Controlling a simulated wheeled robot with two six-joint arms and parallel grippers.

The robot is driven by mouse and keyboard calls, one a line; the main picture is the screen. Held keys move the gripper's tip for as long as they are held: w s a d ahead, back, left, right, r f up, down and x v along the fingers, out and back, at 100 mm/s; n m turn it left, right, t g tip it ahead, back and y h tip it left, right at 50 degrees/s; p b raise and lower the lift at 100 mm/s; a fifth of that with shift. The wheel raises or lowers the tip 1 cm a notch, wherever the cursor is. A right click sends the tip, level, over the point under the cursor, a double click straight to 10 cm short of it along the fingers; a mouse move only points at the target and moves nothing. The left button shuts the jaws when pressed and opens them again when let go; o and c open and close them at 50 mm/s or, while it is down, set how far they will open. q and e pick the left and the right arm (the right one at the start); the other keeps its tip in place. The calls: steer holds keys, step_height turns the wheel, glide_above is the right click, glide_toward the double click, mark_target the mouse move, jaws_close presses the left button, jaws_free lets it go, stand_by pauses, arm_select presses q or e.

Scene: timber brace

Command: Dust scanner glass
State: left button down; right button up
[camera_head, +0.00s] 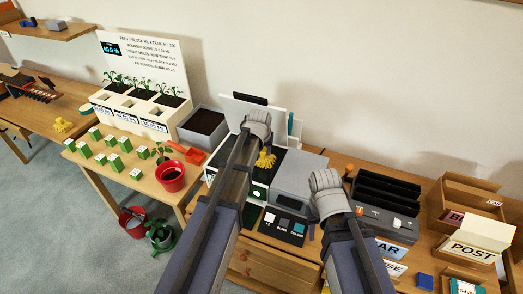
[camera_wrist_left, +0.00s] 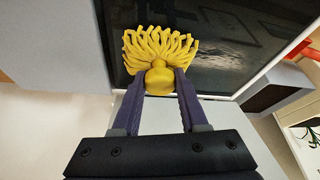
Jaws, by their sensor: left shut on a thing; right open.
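A yellow duster (camera_wrist_left: 158,78) with many strands is held between the two fingers of my left gripper (camera_wrist_left: 158,88). Its strands spread over the dark scanner glass (camera_wrist_left: 250,40) in the left wrist view; I cannot tell whether they touch it. In the head view the yellow duster (camera_head: 265,160) shows beside my left gripper (camera_head: 262,140), over the scanner, whose lid (camera_head: 243,107) stands raised at the back. My left arm hides much of the scanner. My right gripper (camera_head: 327,196) is open in front of the grey box-shaped machine, its fingers mostly hidden.
A grey machine (camera_head: 298,178) stands right of the scanner, with a dark labelled panel (camera_head: 283,225) in front. Black sorting trays (camera_head: 385,192) and a POST box (camera_head: 480,240) are further right. A red plant pot (camera_head: 170,177) and seedling blocks stand on the left table.

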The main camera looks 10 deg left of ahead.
arm_select(q)
steer(key=shift+w+a+f, duration=0.1)
steer(key=shift+w+a, duration=0.05)
steer(key=shift+a, duration=0.85)
steer(key=shift+w+a, duration=0.1)
steer(key=shift+a, duration=0.9)
steer(key=shift+w+a, duration=0.2)
steer(key=shift+a, duration=0.8)
steer(key=shift+w+a, duration=0.15)
steer(key=shift+a, duration=0.8)
steer(key=shift+a, duration=0.1)
steer(key=shift+w+a, duration=0.15)
steer(key=shift+a, duration=0.75)
steer(key=shift+w+a, duration=0.1)
steer(key=shift+a, duration=0.75)
steer(key=shift+a, duration=0.1)
steer(key=shift+w+a, duration=0.2)
steer(key=shift+a, duration=0.75)
steer(key=shift+w+a, duration=0.15)
steer(key=shift+a, duration=0.75)
